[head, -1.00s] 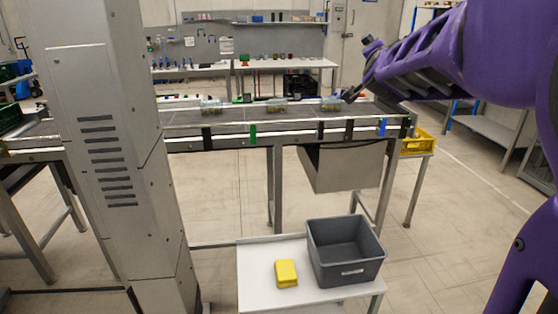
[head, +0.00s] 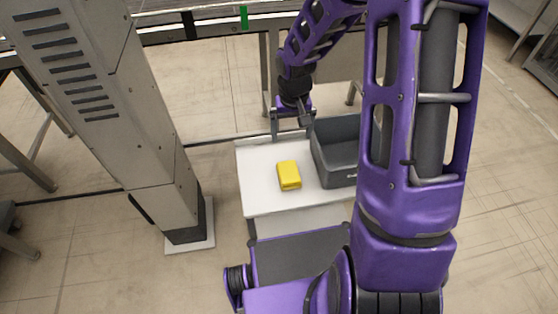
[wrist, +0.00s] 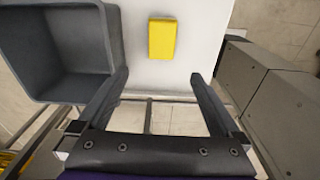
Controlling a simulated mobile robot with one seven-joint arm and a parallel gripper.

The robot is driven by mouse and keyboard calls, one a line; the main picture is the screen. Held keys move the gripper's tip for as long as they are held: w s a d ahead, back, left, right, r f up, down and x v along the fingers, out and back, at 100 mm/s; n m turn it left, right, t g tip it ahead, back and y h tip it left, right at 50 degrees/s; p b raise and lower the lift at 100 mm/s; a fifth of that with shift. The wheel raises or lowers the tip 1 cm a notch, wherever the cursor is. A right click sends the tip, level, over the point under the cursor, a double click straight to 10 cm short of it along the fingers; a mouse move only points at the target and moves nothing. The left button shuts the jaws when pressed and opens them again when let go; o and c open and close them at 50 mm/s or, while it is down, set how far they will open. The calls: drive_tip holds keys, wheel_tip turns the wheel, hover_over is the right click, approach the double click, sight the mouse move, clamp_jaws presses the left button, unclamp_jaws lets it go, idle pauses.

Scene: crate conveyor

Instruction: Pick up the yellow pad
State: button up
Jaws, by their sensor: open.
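The yellow pad (head: 289,175) lies flat on a white table (head: 258,200), left of a grey bin. In the wrist view the pad (wrist: 162,38) lies ahead of the fingertips, roughly between their lines. My gripper (head: 291,137) is open and empty, above the far edge of the table and beyond the pad in the head view. In the wrist view both fingers of my gripper (wrist: 158,76) are spread wide. The fingers are apart from the pad.
The grey bin (head: 335,160) stands on the table close to the pad; in the wrist view it (wrist: 97,48) is beside the left finger. A tall grey column (head: 115,120) stands left of the table. A conveyor (head: 210,22) runs behind.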

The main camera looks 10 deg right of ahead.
drive_tip(key=f, duration=0.1)
drive_tip(key=b, duration=0.3)
hover_over(290, 174)
drive_tip(key=shift+g, duration=0.4)
wheel_tip(290, 174, down, 11)
drive_tip(key=shift+s+a, duration=0.1)
drive_tip(key=shift+a, duration=0.05)
drive_tip(key=shift+f+b, duration=0.45)
drive_tip(key=shift+f, duration=2.65)
drive_tip(key=c, duration=1.1)
